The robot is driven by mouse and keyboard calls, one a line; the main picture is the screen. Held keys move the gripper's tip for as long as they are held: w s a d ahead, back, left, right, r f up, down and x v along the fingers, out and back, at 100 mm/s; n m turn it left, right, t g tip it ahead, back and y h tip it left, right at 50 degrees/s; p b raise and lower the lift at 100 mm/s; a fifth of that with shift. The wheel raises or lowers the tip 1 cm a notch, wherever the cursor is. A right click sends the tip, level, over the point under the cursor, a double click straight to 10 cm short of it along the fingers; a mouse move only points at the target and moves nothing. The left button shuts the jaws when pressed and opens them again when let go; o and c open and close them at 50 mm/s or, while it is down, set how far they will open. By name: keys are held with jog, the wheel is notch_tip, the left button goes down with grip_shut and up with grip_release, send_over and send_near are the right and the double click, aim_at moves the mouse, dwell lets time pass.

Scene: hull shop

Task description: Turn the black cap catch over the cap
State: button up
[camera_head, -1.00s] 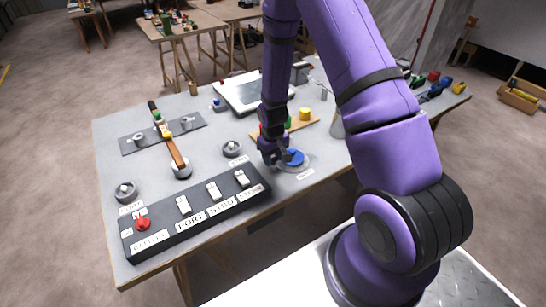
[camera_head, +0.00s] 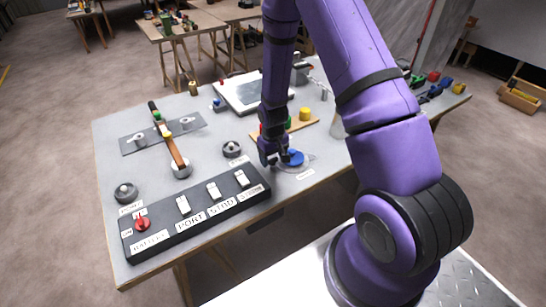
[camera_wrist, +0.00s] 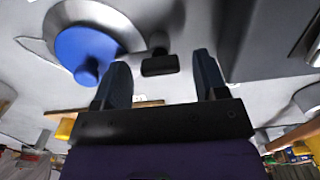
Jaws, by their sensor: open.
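The blue cap (camera_head: 294,158) sits on a round grey plate (camera_head: 309,165) near the front of the bench. In the wrist view the blue cap (camera_wrist: 88,52) with its knob is at upper left, on its grey plate (camera_wrist: 48,38). The black cap catch (camera_wrist: 158,65) lies beside the cap, not over it, and appears between my fingertips in the wrist view. My gripper (camera_head: 268,162) points down just left of the cap in the head view, and it is open (camera_wrist: 160,72). The gripper hides the catch in the head view; I cannot tell whether the fingers touch it.
A black switch panel (camera_head: 197,212) with a red knob and several white switches runs along the front edge. A grey round knob (camera_head: 232,149) stands left of my gripper. A wooden board with a yellow cylinder (camera_head: 305,114) is behind.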

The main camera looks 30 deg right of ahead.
jog(key=shift+r, duration=0.15)
notch_tip(320, 180, up, 10)
jog(key=shift+r, duration=0.25)
dwell(0.7)
notch_tip(320, 180, up, 12)
jog(key=t, duration=0.1)
send_over(273, 159)
jog(key=s+a, duration=0.1)
jog(key=s, duration=0.1)
jog(key=s+a+r+t, duration=0.1)
jog(key=s+r, duration=0.4)
jog(key=r, duration=0.5)
jog(key=s+a+r+t, duration=0.1)
jog(key=s+r, duration=0.5)
jog(key=s, duration=0.3)
jog(key=s+a+r+t, duration=0.1)
jog(key=s+r+t, duration=0.1)
jog(key=s+r, duration=0.4)
jog(key=shift+s+a+r, duration=0.25)
jog(key=shift+s+a, duration=0.1)
jog(key=shift+s, duration=1.65)
